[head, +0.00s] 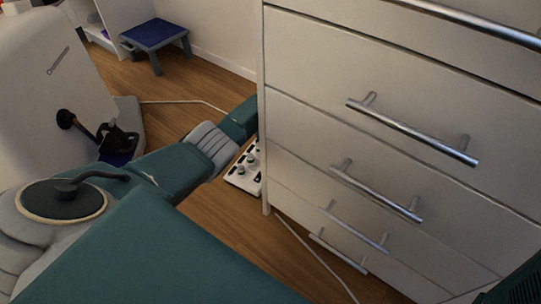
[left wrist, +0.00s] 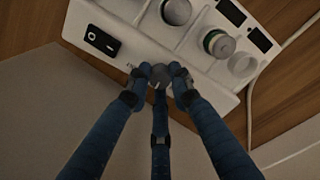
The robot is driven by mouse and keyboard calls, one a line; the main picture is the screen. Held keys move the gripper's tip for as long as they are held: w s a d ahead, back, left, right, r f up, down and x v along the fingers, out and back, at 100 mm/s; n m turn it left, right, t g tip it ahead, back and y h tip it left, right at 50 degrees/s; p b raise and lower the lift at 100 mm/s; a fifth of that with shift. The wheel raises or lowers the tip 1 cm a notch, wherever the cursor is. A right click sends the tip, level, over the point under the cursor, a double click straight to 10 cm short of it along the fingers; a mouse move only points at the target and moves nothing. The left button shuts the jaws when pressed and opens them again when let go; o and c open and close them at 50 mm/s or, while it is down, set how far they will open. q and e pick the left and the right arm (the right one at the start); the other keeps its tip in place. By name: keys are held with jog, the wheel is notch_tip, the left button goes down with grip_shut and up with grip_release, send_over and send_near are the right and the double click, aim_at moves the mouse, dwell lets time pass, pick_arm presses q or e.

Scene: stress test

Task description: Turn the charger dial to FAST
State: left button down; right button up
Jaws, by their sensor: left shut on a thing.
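The charger (head: 240,180) is a pale panel low beside the drawer cabinet, partly hidden by the cabinet's edge and my left arm. In the left wrist view the white charger panel (left wrist: 205,68) fills the upper part. A small round grey dial (left wrist: 160,86) sits at its near edge. My left gripper (left wrist: 161,74) has its blue fingers closed around this dial. The dial's markings and setting are too small and covered to read. In the head view my left gripper is hidden behind the cabinet's edge. My right gripper is not in view.
A white drawer cabinet (head: 330,85) with metal bar handles stands close on the right. White cables run over the wooden floor. A blue-topped stool (head: 155,34) stands at the back left.

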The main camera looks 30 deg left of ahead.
pick_arm(q)
jog(key=m, duration=0.4)
jog(key=shift+m, duration=2.9)
jog(key=c, duration=1.5)
grip_release()
jog(key=shift+c, duration=0.2)
jog(key=shift+r, duration=0.1)
notch_tip(320, 180, up, 12)
